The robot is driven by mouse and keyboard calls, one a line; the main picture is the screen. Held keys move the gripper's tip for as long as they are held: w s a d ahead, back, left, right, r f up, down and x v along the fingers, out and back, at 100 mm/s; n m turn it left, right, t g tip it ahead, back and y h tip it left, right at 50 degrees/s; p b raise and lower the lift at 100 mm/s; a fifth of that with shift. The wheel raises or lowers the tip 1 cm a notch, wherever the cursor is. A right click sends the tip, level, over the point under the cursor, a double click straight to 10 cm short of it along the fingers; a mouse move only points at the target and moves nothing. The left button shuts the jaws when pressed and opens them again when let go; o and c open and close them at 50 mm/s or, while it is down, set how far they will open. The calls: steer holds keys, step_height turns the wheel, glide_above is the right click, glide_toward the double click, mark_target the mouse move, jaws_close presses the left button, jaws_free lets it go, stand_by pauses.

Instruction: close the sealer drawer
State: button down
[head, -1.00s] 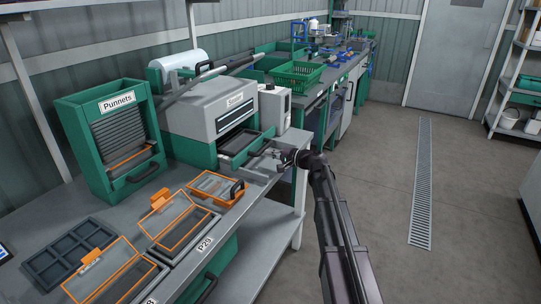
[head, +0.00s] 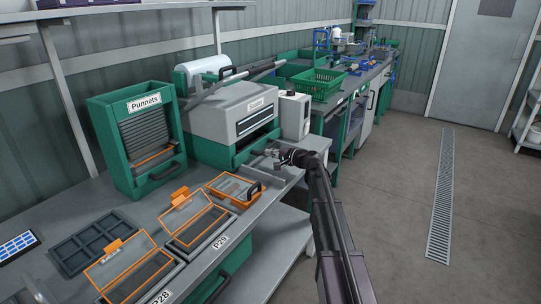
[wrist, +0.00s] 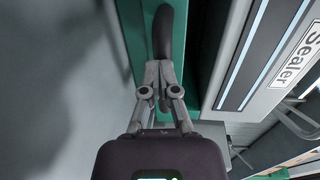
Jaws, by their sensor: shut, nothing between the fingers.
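The sealer (head: 212,114) is a grey and green machine on the steel bench, with its label also in the wrist view (wrist: 297,59). Its green drawer front (head: 257,149) sits in or very near the machine's body, and no open tray shows. In the wrist view the green drawer front (wrist: 203,45) carries a dark handle (wrist: 163,34). My gripper (head: 271,153) is in front of the drawer, with its fingers together and empty. In the wrist view my gripper (wrist: 160,66) has its tips at the near end of the handle; I cannot tell whether they touch.
A green Punnets dispenser (head: 110,122) stands left of the sealer. An orange-edged punnet frame (head: 222,200) and other lidded trays lie along the bench's front. A white control box (head: 294,115) stands right of the sealer. The floor (head: 395,210) to the right is clear.

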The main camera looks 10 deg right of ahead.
steer(key=shift+w+a, duration=0.1)
steer(key=shift+w, duration=0.05)
steer(key=shift+s+d+f, duration=0.25)
steer(key=shift+s+d, duration=0.2)
steer(key=shift+d, duration=0.1)
steer(key=v, duration=1.2)
steer(key=shift+s+d+p, duration=0.25)
steer(key=shift+s+p, duration=0.05)
steer(key=shift+s, duration=0.05)
steer(key=shift+f, duration=0.15)
